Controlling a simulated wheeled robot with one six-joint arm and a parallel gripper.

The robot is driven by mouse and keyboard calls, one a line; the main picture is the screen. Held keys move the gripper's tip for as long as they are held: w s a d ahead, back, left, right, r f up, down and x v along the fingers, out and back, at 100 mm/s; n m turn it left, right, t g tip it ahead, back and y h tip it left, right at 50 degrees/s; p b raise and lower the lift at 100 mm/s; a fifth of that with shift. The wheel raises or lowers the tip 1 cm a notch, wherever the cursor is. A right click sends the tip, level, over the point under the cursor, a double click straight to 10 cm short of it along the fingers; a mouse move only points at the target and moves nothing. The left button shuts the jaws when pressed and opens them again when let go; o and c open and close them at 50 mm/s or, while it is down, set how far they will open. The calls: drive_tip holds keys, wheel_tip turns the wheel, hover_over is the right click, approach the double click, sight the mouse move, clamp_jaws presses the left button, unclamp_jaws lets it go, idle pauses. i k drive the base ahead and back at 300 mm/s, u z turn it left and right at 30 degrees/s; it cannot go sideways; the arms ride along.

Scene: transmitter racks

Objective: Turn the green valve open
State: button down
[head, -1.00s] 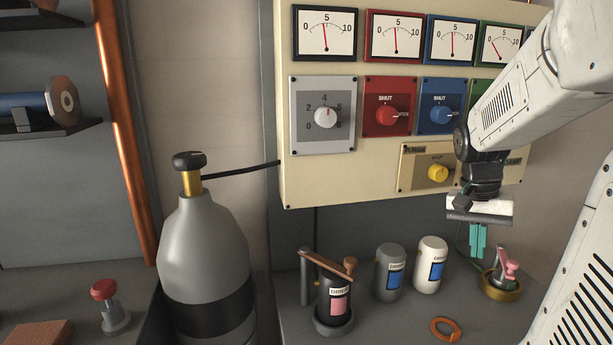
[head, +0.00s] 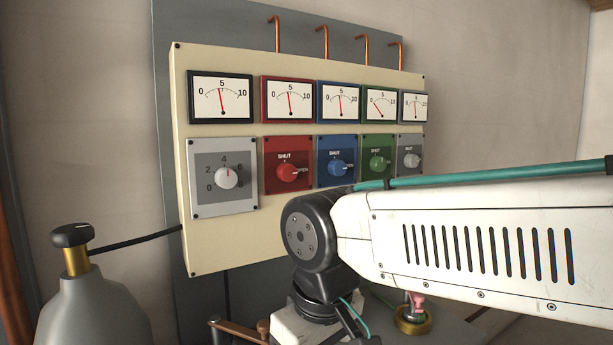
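The green valve (head: 378,163) is a round knob on a green plate with a SHUT label above it, on the cream panel (head: 215,240). It sits between the blue valve and a grey one. I cannot clearly read which way its pointer faces. The green-framed gauge (head: 380,104) above it has its needle left of the middle. My gripper (head: 308,326) is at the bottom edge, below and in front of the panel, clear of the green valve. Only its upper body shows; its fingers are cut off by the frame edge.
The red valve (head: 288,173) and blue valve (head: 337,168) have pointers towards OPEN. A grey numbered dial (head: 227,177) is at the left. My arm crosses the lower right, close below the valve row. A grey gas bottle (head: 92,312) stands lower left.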

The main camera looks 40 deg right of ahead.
sight(377, 163)
drive_tip(key=u, duration=1.15)
drive_tip(key=k, duration=0.35)
drive_tip(key=z, duration=1.05)
